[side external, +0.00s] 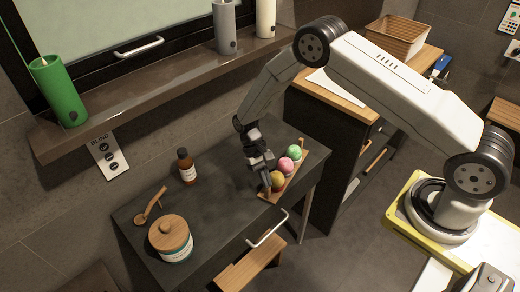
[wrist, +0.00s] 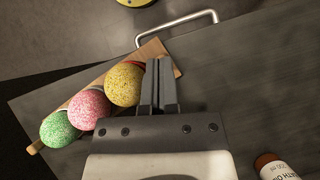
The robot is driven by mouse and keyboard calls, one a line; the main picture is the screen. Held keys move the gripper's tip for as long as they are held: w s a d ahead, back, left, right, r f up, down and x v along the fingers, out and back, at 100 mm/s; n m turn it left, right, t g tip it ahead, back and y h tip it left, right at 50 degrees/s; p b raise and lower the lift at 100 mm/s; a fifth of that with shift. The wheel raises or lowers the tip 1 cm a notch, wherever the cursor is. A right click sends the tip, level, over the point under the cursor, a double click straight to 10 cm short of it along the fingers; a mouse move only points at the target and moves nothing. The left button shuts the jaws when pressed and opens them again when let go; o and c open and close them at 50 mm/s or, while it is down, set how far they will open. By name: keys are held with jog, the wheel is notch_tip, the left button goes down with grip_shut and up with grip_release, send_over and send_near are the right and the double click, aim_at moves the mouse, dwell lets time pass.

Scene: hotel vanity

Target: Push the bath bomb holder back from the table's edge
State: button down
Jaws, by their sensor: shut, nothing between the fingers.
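The bath bomb holder (side external: 273,194) is a wooden tray holding a yellow, a pink and a green ball in a row. It lies along the front right edge of the dark table (side external: 215,209). In the wrist view the holder (wrist: 152,48) runs diagonally, with the yellow ball (wrist: 125,84) nearest my fingers. My gripper (side external: 267,190) is shut and empty, pointing down beside the yellow-ball end. In the wrist view my gripper (wrist: 158,62) overlaps the holder's end in the picture; I cannot tell whether they touch.
A drawer handle (side external: 267,229) sticks out at the front. A shelf (side external: 160,85) with candles runs along the wall behind. The table's middle is clear.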

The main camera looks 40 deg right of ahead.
jog(key=shift+w+d+f, duration=0.1)
jog(key=shift+w+d, duration=0.35)
jog(key=shift+w, duration=1.4)
jog(key=shift+w+d+f, duration=0.15)
jog(key=shift+w+d, duration=0.25)
jog(key=shift+w, duration=1.4)
jog(key=shift+w+d+f, duration=0.1)
jog(key=shift+w+d, duration=0.35)
jog(key=shift+w, duration=1.4)
jog(key=shift+r, duration=0.8)
jog(key=shift+f, duration=0.1)
